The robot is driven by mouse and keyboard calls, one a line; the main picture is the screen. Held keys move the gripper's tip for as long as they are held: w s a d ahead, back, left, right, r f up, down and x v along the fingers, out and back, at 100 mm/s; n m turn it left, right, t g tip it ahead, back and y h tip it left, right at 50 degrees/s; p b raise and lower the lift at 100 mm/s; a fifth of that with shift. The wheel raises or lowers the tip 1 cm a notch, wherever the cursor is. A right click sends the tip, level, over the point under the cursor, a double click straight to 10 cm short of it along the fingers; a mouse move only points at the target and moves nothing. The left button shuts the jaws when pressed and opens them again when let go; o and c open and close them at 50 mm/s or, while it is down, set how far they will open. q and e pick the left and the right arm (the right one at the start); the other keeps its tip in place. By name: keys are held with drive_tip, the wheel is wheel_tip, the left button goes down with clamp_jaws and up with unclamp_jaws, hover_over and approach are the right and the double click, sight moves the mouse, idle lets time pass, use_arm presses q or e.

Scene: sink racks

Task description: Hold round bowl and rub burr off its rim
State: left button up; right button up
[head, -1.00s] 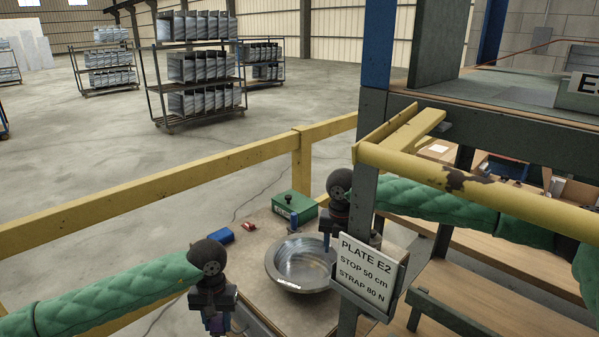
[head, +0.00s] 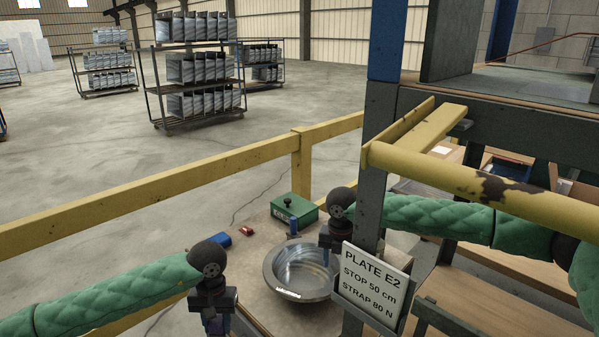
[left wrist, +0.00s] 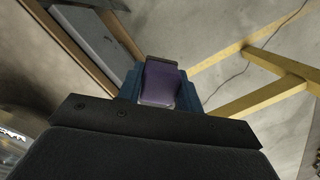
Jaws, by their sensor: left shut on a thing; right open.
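The round metal bowl (head: 290,286) sits upright on the worktop, with a bright burr-like patch (head: 287,293) on its near rim. My right gripper (head: 327,258) is open at the bowl's right rim. Its fingers overlap the rim in the head view, and I cannot tell whether they touch it. My left gripper (head: 213,325) is left of the bowl and apart from it, shut on a purple block. The purple block (left wrist: 159,83) shows between blue jaws in the left wrist view. In that view a bit of the bowl (left wrist: 12,140) appears at the lower left edge.
A green box (head: 293,210), a blue block (head: 219,239) and a small red item (head: 246,231) lie behind the bowl. A yellow rail (head: 180,190) runs behind the worktop. A dark post with a sign (head: 373,285) and a yellow bar (head: 470,180) crowd my right arm.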

sight(337, 270)
use_arm(q)
drive_tip(key=shift+f+b, duration=1)
drive_tip(key=shift+f, duration=0.5)
use_arm(e)
drive_tip(key=shift+w+f, duration=0.1)
drive_tip(key=shift+f, duration=1.9)
clamp_jaws()
unclamp_jaws()
drive_tip(key=shift+r, duration=0.1)
